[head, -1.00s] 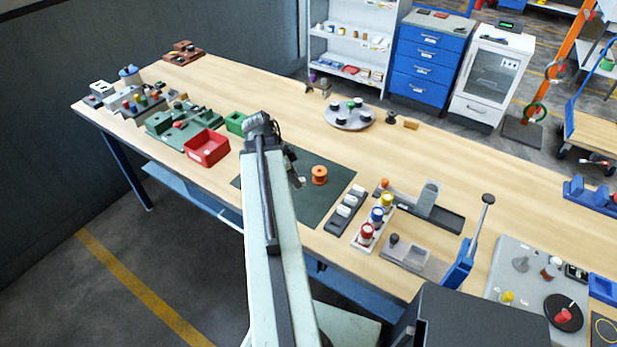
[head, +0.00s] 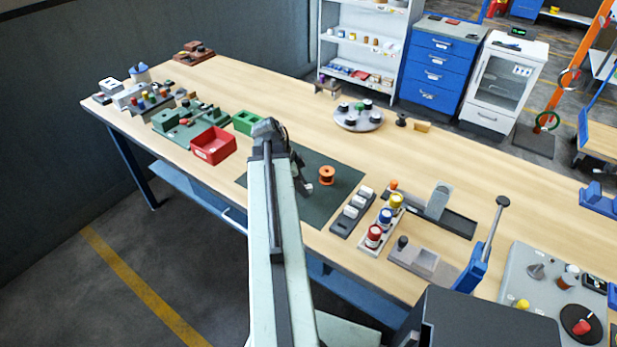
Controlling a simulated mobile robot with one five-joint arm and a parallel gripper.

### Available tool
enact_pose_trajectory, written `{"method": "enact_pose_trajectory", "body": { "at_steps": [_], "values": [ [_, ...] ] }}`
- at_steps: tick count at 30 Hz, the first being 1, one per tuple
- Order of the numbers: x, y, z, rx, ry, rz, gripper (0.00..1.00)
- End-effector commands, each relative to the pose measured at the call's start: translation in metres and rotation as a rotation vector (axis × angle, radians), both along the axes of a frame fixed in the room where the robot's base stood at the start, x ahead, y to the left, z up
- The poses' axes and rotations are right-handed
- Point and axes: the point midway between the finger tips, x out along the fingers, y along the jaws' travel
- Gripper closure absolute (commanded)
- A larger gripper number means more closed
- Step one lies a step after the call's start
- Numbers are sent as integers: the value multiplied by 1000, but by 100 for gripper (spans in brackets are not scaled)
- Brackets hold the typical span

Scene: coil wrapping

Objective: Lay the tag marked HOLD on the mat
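The dark green mat (head: 318,211) lies on the wooden workbench, partly hidden behind my arm. My gripper (head: 307,187) is over the mat, left of an orange spool (head: 327,175). It is small and mostly dark, with a pale spot at its tip. I cannot tell whether it is open or shut, or whether that spot is something held. A dark rack with several white pieces (head: 352,211) stands at the mat's right edge. No marking HOLD can be read, so I cannot tell which thing is the tag.
Red, blue and yellow-topped spools (head: 385,217) stand right of the rack. A round grey turntable (head: 359,118) is behind. Bare bench lies between the mat and the turntable.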

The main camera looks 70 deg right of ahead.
Motion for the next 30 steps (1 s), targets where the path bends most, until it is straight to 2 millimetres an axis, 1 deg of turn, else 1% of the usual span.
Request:
{"method": "enact_pose_trajectory", "body": {
  "at_steps": [7,11,14,17,21,24,27,30],
  "values": [
    [0,0,2,0,0,-1,61],
    [2,1,13,0,0,0,61],
    [6,4,29,0,0,1,61],
    [12,7,50,0,0,1,61],
    [23,14,82,1,1,1,61],
    [30,18,102,1,0,0,61],
    [36,21,114,0,0,0,61],
    [38,23,117,0,0,-1,61]
  ]
}}
